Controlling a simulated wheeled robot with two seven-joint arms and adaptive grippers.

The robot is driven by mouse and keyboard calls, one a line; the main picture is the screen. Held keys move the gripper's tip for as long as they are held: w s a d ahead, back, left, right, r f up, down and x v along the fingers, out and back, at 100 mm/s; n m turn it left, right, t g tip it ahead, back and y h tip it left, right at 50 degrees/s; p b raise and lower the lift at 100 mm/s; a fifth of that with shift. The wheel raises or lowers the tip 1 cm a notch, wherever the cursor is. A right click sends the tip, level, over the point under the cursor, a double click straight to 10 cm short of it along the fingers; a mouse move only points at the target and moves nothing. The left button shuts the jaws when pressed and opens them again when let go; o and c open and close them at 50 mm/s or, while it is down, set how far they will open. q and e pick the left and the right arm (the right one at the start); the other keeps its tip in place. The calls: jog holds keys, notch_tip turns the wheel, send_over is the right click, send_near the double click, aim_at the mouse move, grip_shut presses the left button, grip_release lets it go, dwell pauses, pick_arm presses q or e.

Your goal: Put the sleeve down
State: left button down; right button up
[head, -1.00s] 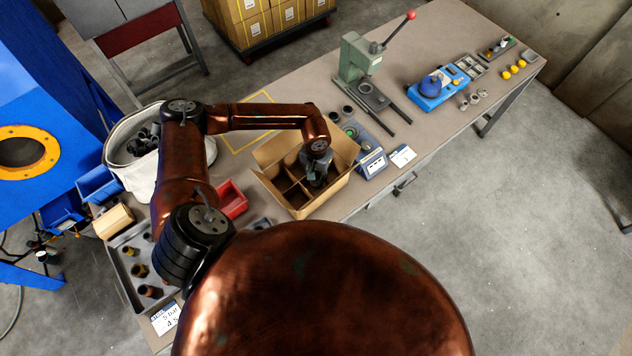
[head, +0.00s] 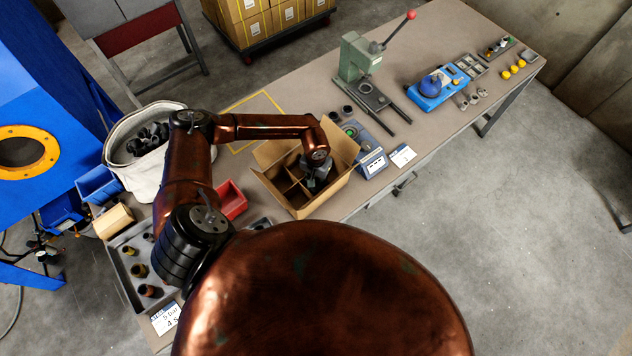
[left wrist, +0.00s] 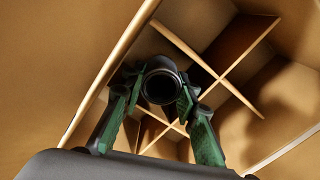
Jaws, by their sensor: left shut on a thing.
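My left gripper (head: 318,183) is down inside the open cardboard box (head: 266,187) on the bench. In the left wrist view my left gripper (left wrist: 162,100) has its green fingers shut on a dark hollow sleeve (left wrist: 161,84), one on each side. The sleeve's round open end faces the camera. Crossed cardboard dividers (left wrist: 219,77) split the box into compartments and lie beyond the sleeve. I cannot tell how deep the sleeve sits or whether it touches the box floor. In the head view the sleeve is hidden by the gripper and box. My right gripper is not in view.
A red bin (head: 231,200) stands left of the box, and a grey tray with dark sleeves (head: 128,240) is at the near left. A blue-grey gauge device (head: 371,163) is close on the box's right. A green press (head: 357,58) stands farther back.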

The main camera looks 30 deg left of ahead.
pick_arm(q)
jog(key=shift+f, duration=0.25)
jog(key=c, duration=1.8)
grip_release()
jog(key=shift+r, duration=0.15)
jog(key=shift+r, duration=0.25)
jog(key=shift+r+p, duration=0.35)
jog(key=shift+p, duration=0.3)
notch_tip(320, 180, up, 12)
jog(key=b, duration=0.2)
jog(key=shift+b, duration=0.3)
jog(key=shift+f, duration=0.15)
